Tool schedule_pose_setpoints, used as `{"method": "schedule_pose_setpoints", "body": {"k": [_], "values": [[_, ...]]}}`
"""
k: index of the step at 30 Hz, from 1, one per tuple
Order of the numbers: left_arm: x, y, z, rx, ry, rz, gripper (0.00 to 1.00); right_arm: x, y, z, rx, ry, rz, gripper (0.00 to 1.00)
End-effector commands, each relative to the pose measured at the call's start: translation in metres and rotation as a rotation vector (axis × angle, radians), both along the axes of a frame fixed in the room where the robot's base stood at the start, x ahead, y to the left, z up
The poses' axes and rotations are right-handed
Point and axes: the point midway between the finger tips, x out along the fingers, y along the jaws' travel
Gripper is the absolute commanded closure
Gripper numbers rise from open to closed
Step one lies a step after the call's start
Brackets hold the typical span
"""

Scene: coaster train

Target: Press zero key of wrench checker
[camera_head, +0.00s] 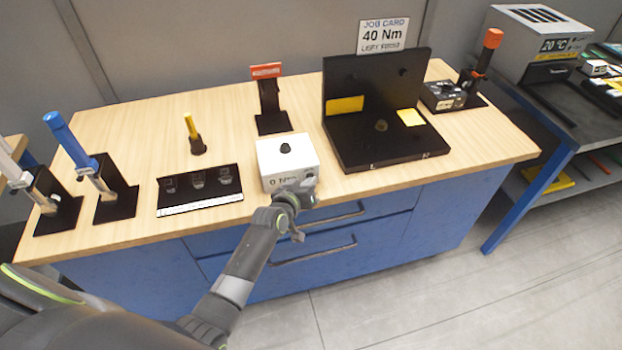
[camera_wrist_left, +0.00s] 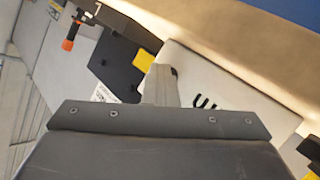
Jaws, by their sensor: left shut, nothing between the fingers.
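The wrench checker (camera_head: 284,158) is a white box with a black knob on top and a "0 Nm" readout on its front. It stands near the front edge of the wooden bench. My left gripper (camera_head: 303,186) is shut and empty at the lower right of the checker's front face, hiding that corner. In the left wrist view the shut fingers (camera_wrist_left: 162,75) lie over the edge of the white checker face (camera_wrist_left: 225,90), where part of the lettering shows. The zero key is not visible; I cannot tell whether the fingertips touch it. My right gripper is out of view.
An open black case (camera_head: 385,155) stands right of the checker. A black tray (camera_head: 200,203) with several sockets lies to its left. Wrenches on black stands (camera_head: 118,200) fill the left end. Blue drawers with handles (camera_head: 312,255) lie below the bench edge.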

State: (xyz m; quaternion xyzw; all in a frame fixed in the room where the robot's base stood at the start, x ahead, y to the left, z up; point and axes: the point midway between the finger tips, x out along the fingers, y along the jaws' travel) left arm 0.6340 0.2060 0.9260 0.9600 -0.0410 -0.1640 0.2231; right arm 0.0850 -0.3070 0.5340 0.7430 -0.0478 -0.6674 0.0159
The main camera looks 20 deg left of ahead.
Motion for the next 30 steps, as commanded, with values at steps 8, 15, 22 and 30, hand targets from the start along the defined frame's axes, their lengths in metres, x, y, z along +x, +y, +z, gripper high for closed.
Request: {"method": "schedule_pose_setpoints", "body": {"k": [8,15,22,30], "values": [[0.0042,0.0024,0.0020,0.002,-0.005,0.001,1.00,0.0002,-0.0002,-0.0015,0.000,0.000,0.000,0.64],[0.0073,0.0044,0.0034,0.003,-0.009,0.001,1.00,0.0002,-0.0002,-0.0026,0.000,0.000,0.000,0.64],[0.0099,0.0063,0.0054,0.005,-0.014,0.001,1.00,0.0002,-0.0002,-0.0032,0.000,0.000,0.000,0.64],[0.0106,0.0070,0.0073,0.007,-0.018,0.001,1.00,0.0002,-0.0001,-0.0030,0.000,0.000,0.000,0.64]]}}
